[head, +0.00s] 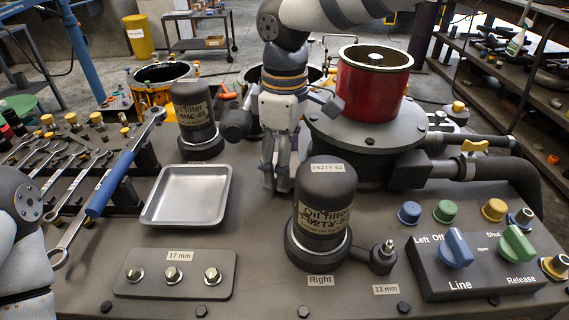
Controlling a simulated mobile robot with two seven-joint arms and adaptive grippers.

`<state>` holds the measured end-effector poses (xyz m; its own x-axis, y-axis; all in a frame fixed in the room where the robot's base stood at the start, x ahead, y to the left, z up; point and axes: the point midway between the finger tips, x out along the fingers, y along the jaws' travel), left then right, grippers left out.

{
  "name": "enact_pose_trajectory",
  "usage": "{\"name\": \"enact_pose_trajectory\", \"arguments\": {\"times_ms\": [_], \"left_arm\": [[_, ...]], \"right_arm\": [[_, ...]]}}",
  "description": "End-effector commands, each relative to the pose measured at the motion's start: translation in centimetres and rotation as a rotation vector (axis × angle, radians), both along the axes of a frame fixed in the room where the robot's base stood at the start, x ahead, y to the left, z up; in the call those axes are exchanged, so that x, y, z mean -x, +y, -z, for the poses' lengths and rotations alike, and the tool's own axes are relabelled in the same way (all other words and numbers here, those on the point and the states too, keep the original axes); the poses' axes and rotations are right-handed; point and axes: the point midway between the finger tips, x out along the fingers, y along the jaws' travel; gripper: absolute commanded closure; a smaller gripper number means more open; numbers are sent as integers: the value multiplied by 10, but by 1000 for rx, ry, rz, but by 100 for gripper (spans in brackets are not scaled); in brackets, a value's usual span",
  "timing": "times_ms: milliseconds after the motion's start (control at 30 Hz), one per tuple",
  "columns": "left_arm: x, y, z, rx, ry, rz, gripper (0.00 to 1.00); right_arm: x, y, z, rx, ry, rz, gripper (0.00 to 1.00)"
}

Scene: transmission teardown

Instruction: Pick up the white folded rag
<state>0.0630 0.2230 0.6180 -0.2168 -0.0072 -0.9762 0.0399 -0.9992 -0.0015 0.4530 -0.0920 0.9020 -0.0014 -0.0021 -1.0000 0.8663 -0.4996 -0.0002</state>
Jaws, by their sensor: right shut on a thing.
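My right gripper (275,184) points down at the middle of the bench, between the metal tray and the front oil filter. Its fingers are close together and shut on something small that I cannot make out. I see no white folded rag clearly in the head view. My left arm shows at the left edge, but its gripper is out of view.
An empty metal tray (187,195) lies left of the gripper. A dark oil filter (324,205) stands close on the right, another (194,115) behind the tray. A red cylinder (374,88) stands behind. A blue-handled wrench (106,187) and a valve panel (478,283) flank the bench.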

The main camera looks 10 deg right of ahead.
Motion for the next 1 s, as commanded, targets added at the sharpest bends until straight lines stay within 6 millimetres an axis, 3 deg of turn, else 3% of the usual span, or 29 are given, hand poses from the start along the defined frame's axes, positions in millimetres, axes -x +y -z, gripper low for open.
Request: {"name": "enact_pose_trajectory", "arguments": {"times_ms": [400,600,800,1000], "left_arm": [[0,0,0,0,-2,0,75],[1,0,1,0,3,0,75],[2,0,2,0,6,0,75],[2,0,2,0,7,0,75]], "right_arm": [[-1,1,-102,-3,-7,1,52],[-1,1,-143,-3,-4,1,52],[-1,1,-166,-2,-1,0,52],[0,1,-173,-3,-1,0,52]]}}
